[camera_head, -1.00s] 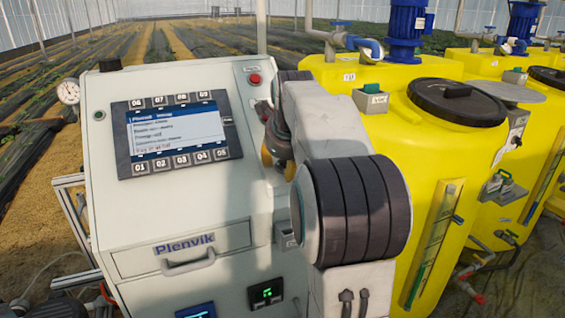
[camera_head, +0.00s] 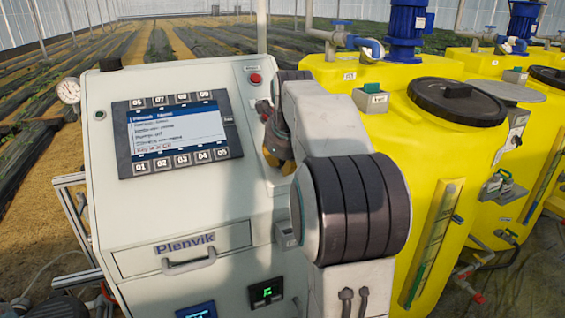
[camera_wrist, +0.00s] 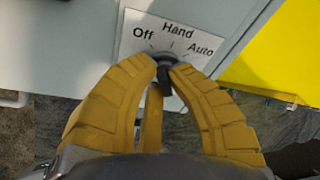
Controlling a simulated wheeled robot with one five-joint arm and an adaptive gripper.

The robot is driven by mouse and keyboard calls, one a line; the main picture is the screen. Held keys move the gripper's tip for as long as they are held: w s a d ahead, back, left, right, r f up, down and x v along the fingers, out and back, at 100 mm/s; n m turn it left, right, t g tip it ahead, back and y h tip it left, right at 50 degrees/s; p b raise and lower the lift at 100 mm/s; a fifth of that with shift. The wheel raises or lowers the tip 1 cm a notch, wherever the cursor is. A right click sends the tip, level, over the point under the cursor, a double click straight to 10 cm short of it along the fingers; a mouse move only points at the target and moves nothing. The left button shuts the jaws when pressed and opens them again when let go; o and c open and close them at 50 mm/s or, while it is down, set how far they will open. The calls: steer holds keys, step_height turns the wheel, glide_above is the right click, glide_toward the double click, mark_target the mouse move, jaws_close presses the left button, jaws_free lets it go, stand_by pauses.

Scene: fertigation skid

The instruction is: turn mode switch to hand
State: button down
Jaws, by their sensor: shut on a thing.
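The mode switch (camera_wrist: 165,58) is a small dark knob on a white label plate (camera_wrist: 130,50) marked Off, Hand and Auto from left to right. My gripper (camera_wrist: 164,67) is shut on the knob, with its yellow fingertips on both sides of it. A dark part of the knob shows below the fingertips; I cannot tell which mark the knob points at. In the head view my gripper (camera_head: 278,150) is at the right side of the cabinet's sloping face, and my arm hides the switch and label there.
The pale control cabinet (camera_head: 240,200) has a lit screen (camera_head: 178,130), a red button (camera_head: 255,79) above my gripper and a drawer handle (camera_head: 188,264). A yellow tank (camera_head: 440,160) stands close on the right of my arm.

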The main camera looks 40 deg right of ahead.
steer(key=shift+m+p, duration=0.35)
steer(key=shift+m, duration=0.15)
steer(key=c, duration=1.2)
jaws_free()
steer(key=shift+r, duration=0.15)
steer(key=v, duration=1.1)
steer(key=shift+s+r, duration=0.2)
steer(key=shift+r, duration=0.15)
steer(key=shift+a, duration=0.1)
